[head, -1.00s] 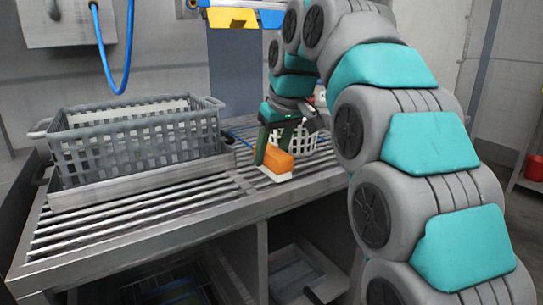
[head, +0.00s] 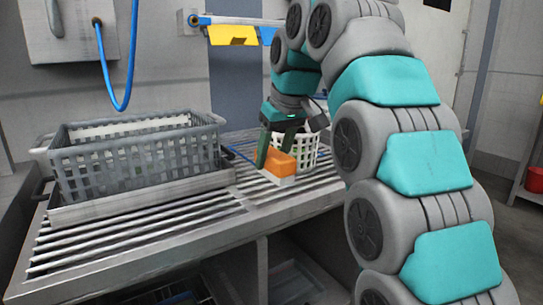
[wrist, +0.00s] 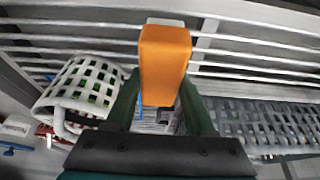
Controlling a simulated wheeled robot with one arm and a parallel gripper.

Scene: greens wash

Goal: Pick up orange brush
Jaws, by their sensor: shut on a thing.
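The orange brush (head: 279,160) has an orange block top and a pale lower part. It is at the slatted metal counter (head: 140,212), right of the grey crate. In the wrist view the brush (wrist: 165,62) sits between my two green fingers. My gripper (head: 276,152) reaches down from above and is shut on the brush. In the wrist view my gripper (wrist: 163,108) has a finger on each side of the orange block. I cannot tell whether the brush's underside touches the slats.
A grey crate (head: 140,150) stands in a metal tray on the left. A white basket (head: 308,150) stands just behind the brush; it also shows in the wrist view (wrist: 85,90). A blue hose hangs at upper left. Free slats lie in front of the crate.

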